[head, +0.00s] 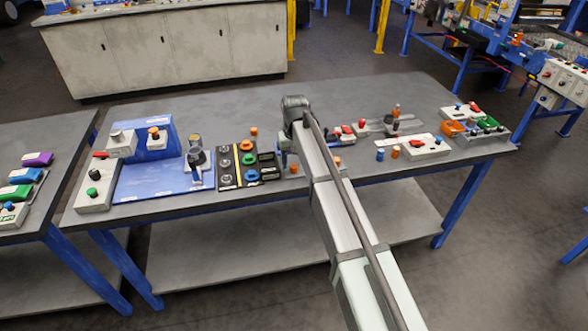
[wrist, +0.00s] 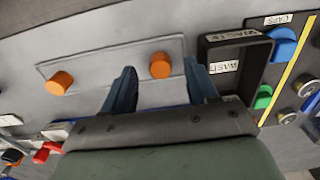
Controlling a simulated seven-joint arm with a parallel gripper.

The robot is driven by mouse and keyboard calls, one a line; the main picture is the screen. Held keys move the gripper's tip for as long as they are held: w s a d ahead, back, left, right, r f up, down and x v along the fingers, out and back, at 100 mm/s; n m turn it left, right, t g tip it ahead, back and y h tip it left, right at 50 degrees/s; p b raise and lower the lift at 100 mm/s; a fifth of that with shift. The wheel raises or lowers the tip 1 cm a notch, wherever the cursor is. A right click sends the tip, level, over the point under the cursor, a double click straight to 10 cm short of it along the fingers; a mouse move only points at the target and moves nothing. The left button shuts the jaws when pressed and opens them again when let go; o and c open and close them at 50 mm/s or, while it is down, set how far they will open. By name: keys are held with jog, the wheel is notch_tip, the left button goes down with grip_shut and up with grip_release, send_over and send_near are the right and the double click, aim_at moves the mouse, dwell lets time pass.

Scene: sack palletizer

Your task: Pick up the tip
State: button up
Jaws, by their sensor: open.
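No part is clearly marked as the tip; the closest candidates are two short orange cylinders. In the wrist view, one orange cylinder (wrist: 160,65) stands just beyond the gap between my fingers. The other orange cylinder (wrist: 59,83) is farther left on the same pale strip (wrist: 110,68). In the head view, orange pieces show near the table's front edge, left (head: 294,169) and right (head: 337,161) of my arm. In the head view, my arm hides most of the gripper.
A black bin (wrist: 236,67) labelled waste and wash stands close beside my right finger in the wrist view. Beyond it is a caps rack with a blue cap (wrist: 287,45) and a green cap (wrist: 264,97). The table's (head: 250,104) back strip is mostly clear.

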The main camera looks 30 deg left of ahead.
notch_tip(320, 180, down, 2)
jog(key=shift+f, duration=0.1)
grip_shut()
dwell(0.5)
